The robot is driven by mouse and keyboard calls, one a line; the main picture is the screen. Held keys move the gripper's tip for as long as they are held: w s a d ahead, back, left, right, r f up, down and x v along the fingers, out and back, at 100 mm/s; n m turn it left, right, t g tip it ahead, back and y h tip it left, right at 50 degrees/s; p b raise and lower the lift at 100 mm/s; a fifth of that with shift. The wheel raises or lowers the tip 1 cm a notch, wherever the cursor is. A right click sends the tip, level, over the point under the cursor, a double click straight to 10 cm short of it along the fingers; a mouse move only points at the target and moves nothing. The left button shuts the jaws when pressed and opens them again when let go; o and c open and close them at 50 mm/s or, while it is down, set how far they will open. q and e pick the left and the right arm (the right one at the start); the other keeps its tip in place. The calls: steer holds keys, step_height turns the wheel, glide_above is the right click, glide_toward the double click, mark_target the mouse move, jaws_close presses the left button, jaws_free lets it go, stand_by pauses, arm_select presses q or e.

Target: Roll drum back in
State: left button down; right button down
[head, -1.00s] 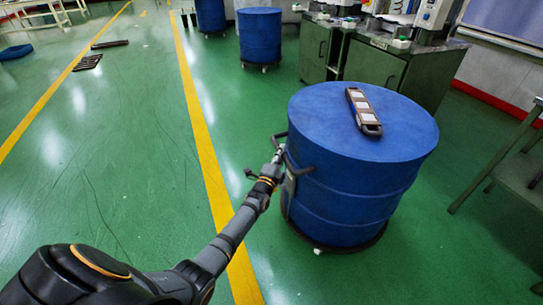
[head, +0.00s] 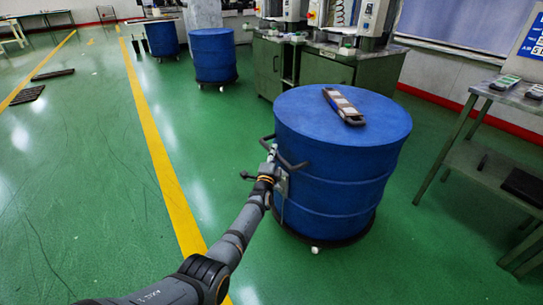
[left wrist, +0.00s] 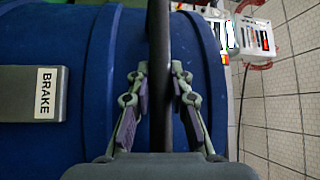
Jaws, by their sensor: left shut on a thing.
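The large blue drum (head: 335,175) stands upright on a dark wheeled base (head: 345,238) at centre right in the head view. A dark mould-like bar (head: 343,105) with pale inserts lies on its lid. My left gripper (head: 270,163) is at the drum's left side, shut on its dark handle (head: 290,163). In the left wrist view the handle (left wrist: 159,30) runs between the fingers of the gripper (left wrist: 159,78), with the blue drum (left wrist: 100,60) behind it. A grey plate (left wrist: 30,93) labelled BRAKE shows on the left there. My right gripper is not in view.
Green cabinets (head: 330,72) with machines on top stand behind the drum. A metal shelf table (head: 485,150) stands to its right. Two other blue drums (head: 213,57) (head: 162,38) stand farther back. The green floor left of the yellow line (head: 160,150) is largely clear.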

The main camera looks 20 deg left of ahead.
arm_select(q)
steer(key=shift+r, duration=0.15)
steer(key=c, duration=1.6)
jaws_free()
steer(key=shift+c, duration=0.2)
steer(key=o, duration=0.4)
steer(key=shift+w+d, duration=0.15)
steer(key=shift+w, duration=0.05)
steer(key=shift+o, duration=0.2)
steer(key=shift+s+f, duration=0.35)
steer(key=shift+s, duration=0.1)
steer(key=s+f, duration=0.1)
steer(key=s, duration=1)
steer(key=shift+d, duration=0.45)
steer(key=shift+f, duration=0.1)
